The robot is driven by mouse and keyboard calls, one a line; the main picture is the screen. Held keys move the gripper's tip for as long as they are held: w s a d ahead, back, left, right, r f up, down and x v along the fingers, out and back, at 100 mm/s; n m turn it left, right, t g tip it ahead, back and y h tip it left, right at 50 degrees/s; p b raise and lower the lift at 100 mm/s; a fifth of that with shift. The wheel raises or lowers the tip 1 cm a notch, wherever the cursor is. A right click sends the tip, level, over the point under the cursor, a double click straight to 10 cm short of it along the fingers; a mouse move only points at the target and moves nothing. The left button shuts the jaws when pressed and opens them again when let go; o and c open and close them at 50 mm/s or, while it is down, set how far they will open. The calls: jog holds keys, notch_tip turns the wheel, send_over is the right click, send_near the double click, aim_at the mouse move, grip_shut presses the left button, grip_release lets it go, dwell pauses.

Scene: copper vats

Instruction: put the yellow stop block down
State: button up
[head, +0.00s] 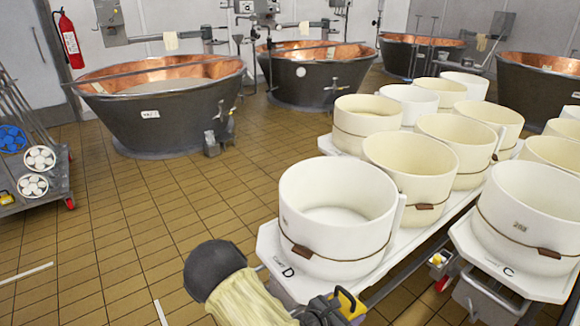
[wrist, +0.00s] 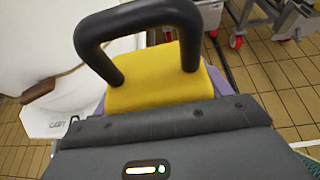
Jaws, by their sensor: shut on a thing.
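The yellow stop block (head: 347,304) has a black handle and shows at the bottom of the head view, beside the front corner of the white cart top marked D (head: 272,254). In the wrist view the yellow stop block (wrist: 160,88) fills the middle, its black handle arching up toward the camera. My gripper (head: 335,312) is shut on the block; in the wrist view purple parts of my gripper (wrist: 214,82) show beside it. The block's underside is hidden, so I cannot tell whether it touches anything.
White round moulds (head: 337,215) crowd cart D. Cart C (head: 497,265) stands to the right, with a red-wheeled caster (head: 443,283) between. Copper vats (head: 160,105) stand behind. A rack trolley (head: 45,185) is at left. The tiled floor (head: 130,230) left of cart D is mostly clear.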

aim_at(347, 302)
notch_tip(347, 302, up, 12)
jog(key=p, duration=1.3)
jog(key=shift+r, duration=0.2)
jog(key=shift+d, duration=0.1)
jog(key=shift+d+r+n+t, duration=0.1)
jog(key=shift+d+n+t, duration=0.3)
jog(key=shift+t, duration=0.1)
jog(key=shift+w+d+r+n+t+y, duration=0.1)
jog(key=shift+d+n+t+y, duration=0.25)
jog(key=shift+n+y, duration=0.35)
jog(key=shift+a+n+t+y, duration=0.2)
jog(key=shift+n+t+y, duration=0.3)
jog(key=shift+y, duration=0.1)
jog(key=shift+a+f+n+t+y, duration=0.3)
jog(key=shift+a+n+t+y, duration=0.3)
jog(key=shift+n+y, duration=0.2)
jog(key=shift+s, duration=0.2)
